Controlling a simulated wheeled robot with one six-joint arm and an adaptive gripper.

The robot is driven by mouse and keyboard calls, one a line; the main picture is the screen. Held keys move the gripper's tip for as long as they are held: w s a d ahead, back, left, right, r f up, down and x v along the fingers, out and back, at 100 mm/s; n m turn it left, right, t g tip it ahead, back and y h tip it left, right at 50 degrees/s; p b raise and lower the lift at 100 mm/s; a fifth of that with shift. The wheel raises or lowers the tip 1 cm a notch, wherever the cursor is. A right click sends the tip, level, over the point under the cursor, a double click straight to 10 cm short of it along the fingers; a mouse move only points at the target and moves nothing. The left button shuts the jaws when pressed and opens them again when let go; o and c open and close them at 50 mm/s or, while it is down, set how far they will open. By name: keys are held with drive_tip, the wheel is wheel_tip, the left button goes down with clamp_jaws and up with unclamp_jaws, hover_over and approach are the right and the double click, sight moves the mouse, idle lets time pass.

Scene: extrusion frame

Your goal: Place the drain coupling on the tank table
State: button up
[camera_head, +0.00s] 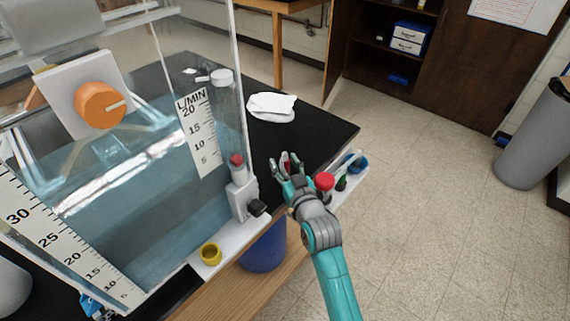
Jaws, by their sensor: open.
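My gripper (287,160) is open, with its fingers over the right part of the black tank table (318,132). A small red piece (288,168) shows between or just behind the fingers; I cannot tell whether it touches them. It may be the drain coupling, but it is too small and covered to be sure. A yellow ring-shaped fitting (210,253) sits on the white ledge at the front of the water tank (130,205). A grey valve (243,192) with a red top and black knob stands at the tank's right front corner.
A white tray (352,183) at the table's right edge holds red, green and blue-topped items close to my wrist. A white cloth (271,107) lies behind my gripper. A blue bucket (264,250) is below the table edge. The floor at right is clear up to a grey bin (534,138).

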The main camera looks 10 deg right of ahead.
drive_tip(key=shift+r, duration=0.1)
drive_tip(key=s+d, duration=0.1)
drive_tip(key=s, duration=1.1)
drive_tip(key=shift+d, duration=0.25)
drive_tip(key=s+d+f+h, duration=0.1)
drive_tip(key=s+d+f, duration=0.1)
drive_tip(key=s+f, duration=0.7)
drive_tip(key=s+d+r+g, duration=0.1)
drive_tip(key=s, duration=1.4)
drive_tip(key=s+r+m+g+h, duration=0.1)
drive_tip(key=s+g, duration=0.1)
drive_tip(key=s, duration=1.4)
drive_tip(key=shift+d+r, duration=0.25)
drive_tip(key=shift+d, duration=0.15)
